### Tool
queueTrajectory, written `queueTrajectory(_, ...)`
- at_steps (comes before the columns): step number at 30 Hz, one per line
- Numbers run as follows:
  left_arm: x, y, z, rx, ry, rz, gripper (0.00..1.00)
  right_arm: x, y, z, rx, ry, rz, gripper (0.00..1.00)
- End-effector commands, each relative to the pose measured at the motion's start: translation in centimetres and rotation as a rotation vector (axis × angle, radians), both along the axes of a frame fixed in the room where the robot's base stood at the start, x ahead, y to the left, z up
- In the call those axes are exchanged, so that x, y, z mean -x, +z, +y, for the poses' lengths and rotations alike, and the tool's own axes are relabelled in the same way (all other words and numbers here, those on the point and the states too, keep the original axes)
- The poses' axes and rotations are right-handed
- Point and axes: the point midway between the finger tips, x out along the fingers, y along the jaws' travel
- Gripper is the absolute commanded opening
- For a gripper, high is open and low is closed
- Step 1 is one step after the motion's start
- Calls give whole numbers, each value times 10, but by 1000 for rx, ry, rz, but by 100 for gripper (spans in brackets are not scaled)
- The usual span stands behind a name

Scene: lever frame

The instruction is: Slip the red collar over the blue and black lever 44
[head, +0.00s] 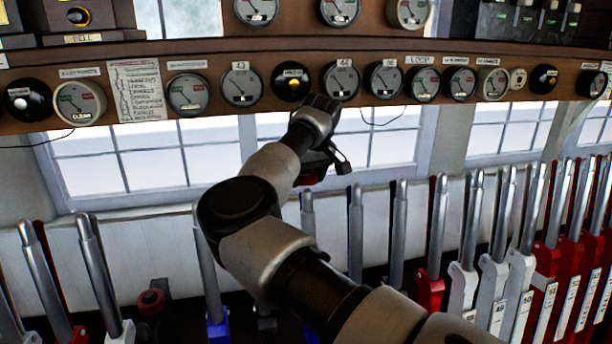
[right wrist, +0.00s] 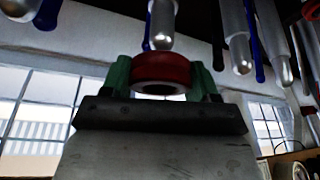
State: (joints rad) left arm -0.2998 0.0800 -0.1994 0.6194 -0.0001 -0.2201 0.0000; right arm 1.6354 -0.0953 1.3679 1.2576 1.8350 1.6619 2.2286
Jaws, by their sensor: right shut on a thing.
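My right gripper (right wrist: 161,76) is shut on the red collar (right wrist: 158,67), which sits between its green fingertips with its opening visible. In the head view the gripper (head: 322,165) and part of the collar (head: 312,177) show in front of the window, above the lever row. In the right wrist view a silver lever handle (right wrist: 162,28) with blue behind it appears just beyond the collar, with a gap between them. A blue-based lever (head: 217,328) stands left of my arm. Number plates near my arm are hidden, so I cannot tell which lever is 44. My left gripper is not in view.
Silver-handled levers (head: 397,235) stand close together, with red and white levers at the right. A short stub with a red ring (head: 151,301) sits low at left. A wooden shelf of gauges (head: 241,84) runs above, near the gripper.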

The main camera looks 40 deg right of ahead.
Motion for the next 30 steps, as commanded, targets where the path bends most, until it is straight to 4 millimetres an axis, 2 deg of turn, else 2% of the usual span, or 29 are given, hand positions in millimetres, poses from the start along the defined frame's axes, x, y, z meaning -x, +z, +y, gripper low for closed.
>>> queueTrajectory(30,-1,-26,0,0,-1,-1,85,5,-31,3,0,0,0,39)
